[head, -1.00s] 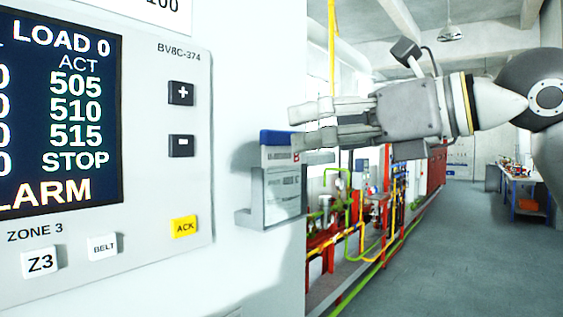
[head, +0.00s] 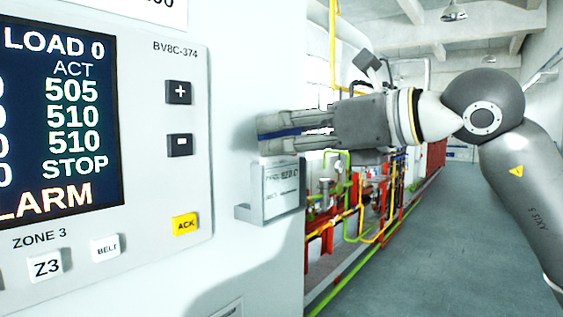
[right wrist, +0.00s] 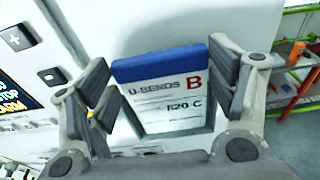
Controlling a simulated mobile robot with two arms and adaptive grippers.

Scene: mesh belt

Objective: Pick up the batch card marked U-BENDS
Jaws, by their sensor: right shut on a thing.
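The batch card (right wrist: 165,88) marked U-BENDS, with a red B and a blue top edge, shows upright between the fingers in the right wrist view. In the head view the card's white lower part (head: 283,177) sits in a pale holder (head: 249,213) on the white cabinet side. Its blue top is mostly hidden by my right gripper (head: 268,133). That gripper reaches in from the right, with one finger above and one below the blue band in the picture, and is shut on the card. My left gripper is not in view.
A control panel (head: 190,190) with a screen (head: 70,120) and several buttons is left of the holder. Red, green and yellow pipework (head: 345,215) stands behind on the right. The grey floor (head: 430,240) at the right is clear.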

